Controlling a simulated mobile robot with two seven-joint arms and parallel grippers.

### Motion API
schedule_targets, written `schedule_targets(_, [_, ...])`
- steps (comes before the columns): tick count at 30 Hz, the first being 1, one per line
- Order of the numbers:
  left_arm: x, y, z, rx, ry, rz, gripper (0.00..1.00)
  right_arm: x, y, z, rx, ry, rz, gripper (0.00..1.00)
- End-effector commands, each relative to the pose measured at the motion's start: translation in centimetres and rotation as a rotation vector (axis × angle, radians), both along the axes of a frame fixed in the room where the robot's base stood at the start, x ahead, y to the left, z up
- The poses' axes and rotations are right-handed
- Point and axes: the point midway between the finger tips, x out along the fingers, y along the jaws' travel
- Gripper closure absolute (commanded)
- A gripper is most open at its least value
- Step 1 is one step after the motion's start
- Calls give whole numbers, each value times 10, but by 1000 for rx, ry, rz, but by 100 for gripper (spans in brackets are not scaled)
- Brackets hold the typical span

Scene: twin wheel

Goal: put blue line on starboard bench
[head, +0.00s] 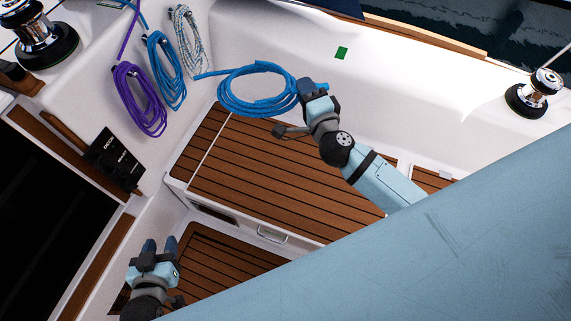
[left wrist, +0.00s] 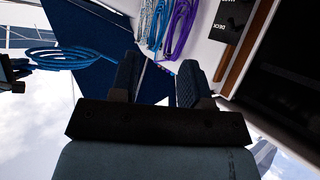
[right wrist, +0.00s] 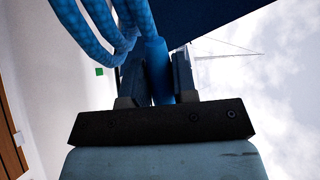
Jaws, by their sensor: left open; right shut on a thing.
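A coiled blue line (head: 268,108) hangs in the air above the back edge of a teak-slatted bench (head: 270,175). My right gripper (head: 308,88) is shut on the coil's right side. In the right wrist view the blue line (right wrist: 155,60) passes between the fingers, with loops to the left. It also shows in the left wrist view (left wrist: 60,57). My left gripper (head: 161,246) is open and empty, low at the left above the cockpit floor. Its two fingers stand apart in the left wrist view (left wrist: 158,82). The bench surface is bare.
A purple line (head: 138,100), another blue line (head: 165,70) and a white line (head: 188,40) hang on the white wall at the left. Winches stand at the upper left (head: 40,40) and right (head: 533,92). A dark companionway opening (head: 45,220) lies at the left.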

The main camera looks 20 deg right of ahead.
Motion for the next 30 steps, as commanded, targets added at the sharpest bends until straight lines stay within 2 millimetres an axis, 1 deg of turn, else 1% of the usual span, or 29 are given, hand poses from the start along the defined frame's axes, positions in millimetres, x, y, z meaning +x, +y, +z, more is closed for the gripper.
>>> schedule_targets(1, [4, -3, -20, -10, -21, -5, 57, 5, 0, -36, 1, 0, -3, 100])
schedule_targets(3, [8, -7, -27, -25, -47, -11, 57, 11, -1, -63, 0, -1, -6, 100])
schedule_targets(8, [15, -16, -42, -58, -104, -27, 57, 25, 0, -126, 0, -4, -5, 100])
schedule_targets(9, [16, -18, -45, -67, -119, -31, 57, 29, 0, -141, 2, -4, -4, 100])
schedule_targets(11, [19, -21, -51, -80, -140, -36, 57, 33, 1, -165, 1, -4, 0, 100])
schedule_targets(12, [20, -23, -54, -89, -155, -40, 57, 36, 2, -182, 1, -4, 3, 100])
schedule_targets(14, [21, -27, -60, -103, -176, -47, 57, 41, 2, -205, 2, -4, 7, 100])
schedule_targets(15, [22, -29, -63, -113, -191, -51, 57, 44, 3, -221, 1, -6, 11, 100])
schedule_targets(17, [23, -31, -69, -126, -211, -57, 57, 49, 4, -245, 0, -6, 17, 100])
schedule_targets(21, [25, -38, -82, -158, -259, -72, 57, 59, 6, -301, -4, -8, 33, 100])
schedule_targets(23, [25, -40, -87, -172, -279, -79, 57, 64, 8, -325, -4, -10, 42, 100])
schedule_targets(24, [25, -42, -91, -182, -293, -83, 57, 66, 9, -342, -4, -9, 48, 100])
schedule_targets(27, [25, -46, -98, -204, -325, -93, 57, 73, 12, -379, -4, -12, 61, 100])
schedule_targets(30, [23, -49, -103, -224, -353, -103, 57, 77, 15, -411, -4, -13, 75, 100])
